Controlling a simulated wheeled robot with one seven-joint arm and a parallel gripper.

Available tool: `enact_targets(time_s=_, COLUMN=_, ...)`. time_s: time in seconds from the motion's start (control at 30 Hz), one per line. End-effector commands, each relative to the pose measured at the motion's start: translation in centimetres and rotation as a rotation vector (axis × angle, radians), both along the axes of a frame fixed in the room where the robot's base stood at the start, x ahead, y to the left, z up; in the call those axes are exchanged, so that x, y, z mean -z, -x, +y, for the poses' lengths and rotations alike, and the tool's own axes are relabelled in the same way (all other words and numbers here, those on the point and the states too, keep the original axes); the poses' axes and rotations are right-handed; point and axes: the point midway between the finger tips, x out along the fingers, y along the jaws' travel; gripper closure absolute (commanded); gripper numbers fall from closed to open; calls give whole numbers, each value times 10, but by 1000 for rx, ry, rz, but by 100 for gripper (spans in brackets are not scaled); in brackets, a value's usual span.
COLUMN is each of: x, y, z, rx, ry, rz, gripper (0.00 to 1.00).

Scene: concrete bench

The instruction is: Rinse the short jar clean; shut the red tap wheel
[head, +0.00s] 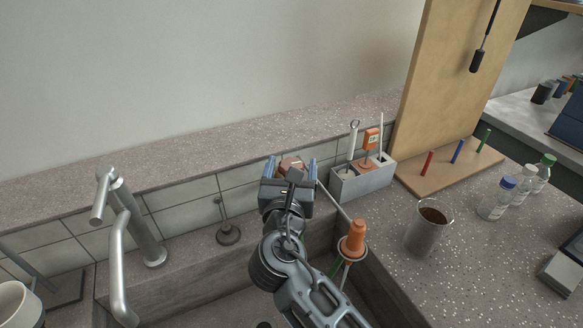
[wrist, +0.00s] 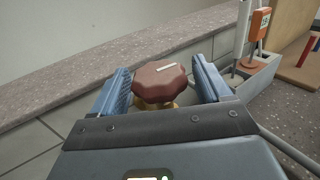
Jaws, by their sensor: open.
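The red tap wheel (wrist: 160,84), a faceted brown-red knob with a pale mark on top and a brass stem below, sits between my gripper's fingers (wrist: 159,72) in the wrist view. The open fingers stand one at each side, very close to its rim; I cannot tell whether they touch. In the head view the wheel (head: 291,163) shows between the fingers, by the tiled back wall. A glass vessel with brown contents (head: 428,229) stands upright on the right counter; I cannot tell if it is the short jar. No running water is visible.
A grey metal faucet (head: 148,240) rises at the left of the sink. A grey holder (head: 362,180) with tools stands right of the wheel, and an orange-handled brush (head: 353,240) is at the sink's right edge. Bottles (head: 497,199) and a pegged board (head: 450,172) are further right.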

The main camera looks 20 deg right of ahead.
Motion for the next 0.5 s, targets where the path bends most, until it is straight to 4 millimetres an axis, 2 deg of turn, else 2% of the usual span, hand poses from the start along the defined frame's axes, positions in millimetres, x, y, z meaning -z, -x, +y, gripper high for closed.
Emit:
enact_targets(time_s=0.17, x=0, y=0, z=0, rx=0, ry=0, rz=0, gripper=24)
enact_targets(time_s=0.5, x=0, y=0, z=0, rx=0, ry=0, rz=0, gripper=56)
